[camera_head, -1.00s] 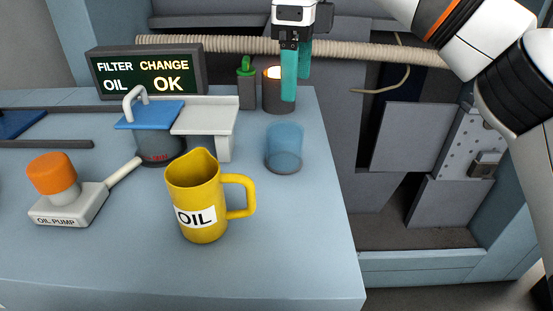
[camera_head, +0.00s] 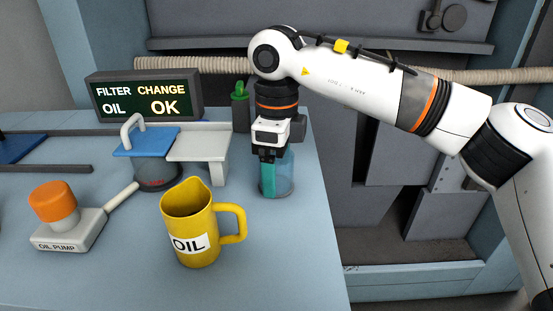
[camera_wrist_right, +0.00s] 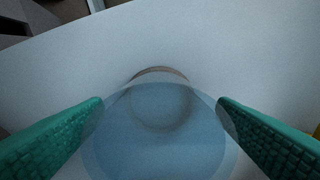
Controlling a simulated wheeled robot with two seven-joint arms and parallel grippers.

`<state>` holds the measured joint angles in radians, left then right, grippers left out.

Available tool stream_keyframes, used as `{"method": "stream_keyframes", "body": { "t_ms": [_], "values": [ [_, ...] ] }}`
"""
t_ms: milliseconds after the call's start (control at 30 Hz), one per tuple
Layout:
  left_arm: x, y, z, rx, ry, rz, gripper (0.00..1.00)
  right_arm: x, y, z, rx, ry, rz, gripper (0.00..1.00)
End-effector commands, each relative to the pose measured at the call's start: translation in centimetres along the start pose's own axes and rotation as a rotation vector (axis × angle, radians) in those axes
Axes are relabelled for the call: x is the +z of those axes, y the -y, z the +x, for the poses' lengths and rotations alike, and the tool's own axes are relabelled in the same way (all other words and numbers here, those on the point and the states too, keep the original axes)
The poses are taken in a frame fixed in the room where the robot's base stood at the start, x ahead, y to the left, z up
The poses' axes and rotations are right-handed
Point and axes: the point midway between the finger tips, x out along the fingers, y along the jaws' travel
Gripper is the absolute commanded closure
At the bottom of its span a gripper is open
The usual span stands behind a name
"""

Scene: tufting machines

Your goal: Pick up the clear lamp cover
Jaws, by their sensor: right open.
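The clear lamp cover (camera_head: 284,178) is a see-through bluish cup standing on the table near its right edge. My right gripper (camera_head: 268,188) points down at it, and its teal fingers overlap the cover in the head view. In the right wrist view the cover (camera_wrist_right: 155,150) lies between the two open fingers of my right gripper (camera_wrist_right: 160,104), one on each side. I cannot tell whether either finger touches it. The gripper and wrist hide part of the cover in the head view. My left gripper is not in view.
A yellow oil jug (camera_head: 190,225) stands in front and left of the cover. A grey stand (camera_head: 205,150) with a blue plate (camera_head: 145,140) is to the left. A green-topped item (camera_head: 240,105) is behind. An oil pump (camera_head: 65,225) and sign (camera_head: 147,96) stand farther left.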

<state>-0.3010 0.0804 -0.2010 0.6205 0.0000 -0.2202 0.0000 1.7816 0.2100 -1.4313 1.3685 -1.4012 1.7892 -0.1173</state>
Motion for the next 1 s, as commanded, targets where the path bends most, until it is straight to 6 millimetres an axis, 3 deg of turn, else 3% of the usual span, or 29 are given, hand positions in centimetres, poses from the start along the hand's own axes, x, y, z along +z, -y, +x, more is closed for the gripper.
{"method": "stream_keyframes", "body": {
  "t_ms": [333,633,867,1000],
  "values": [
    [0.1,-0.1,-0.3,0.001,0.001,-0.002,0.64,0.0,0.0,1.1,0.001,0.000,0.000,0.19],
    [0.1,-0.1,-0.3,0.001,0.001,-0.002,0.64,0.0,0.0,1.1,0.001,0.000,-0.001,0.67],
    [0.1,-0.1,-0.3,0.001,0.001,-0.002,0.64,0.0,0.0,0.9,0.001,-0.001,0.000,0.68],
    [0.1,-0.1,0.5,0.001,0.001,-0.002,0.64,-0.1,0.0,-0.3,0.003,-0.002,0.000,0.68]
  ]
}}
